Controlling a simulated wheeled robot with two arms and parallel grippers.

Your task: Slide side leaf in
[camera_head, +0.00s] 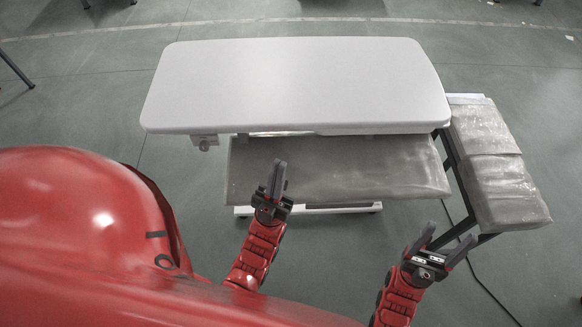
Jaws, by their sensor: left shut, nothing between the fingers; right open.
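The side leaf (497,165) looks like a grey plastic-wrapped panel on dark bars. It sticks out to the right of a table with a pale top (290,85). A gap with the dark bars shows between it and the lower grey panel. My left gripper (278,180) is shut and empty, pointing up in front of the lower panel in the picture. My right gripper (447,238) is open and empty, below and left of the side leaf's near end. It appears apart from the leaf. The far part of the leaf's inner edge is hidden by the tabletop.
A lower grey wrapped panel (335,168) extends under the tabletop's near edge, with a white foot bar (320,208) below. A small fitting (205,142) hangs under the top's left side. A black cable (490,288) runs on the floor at right.

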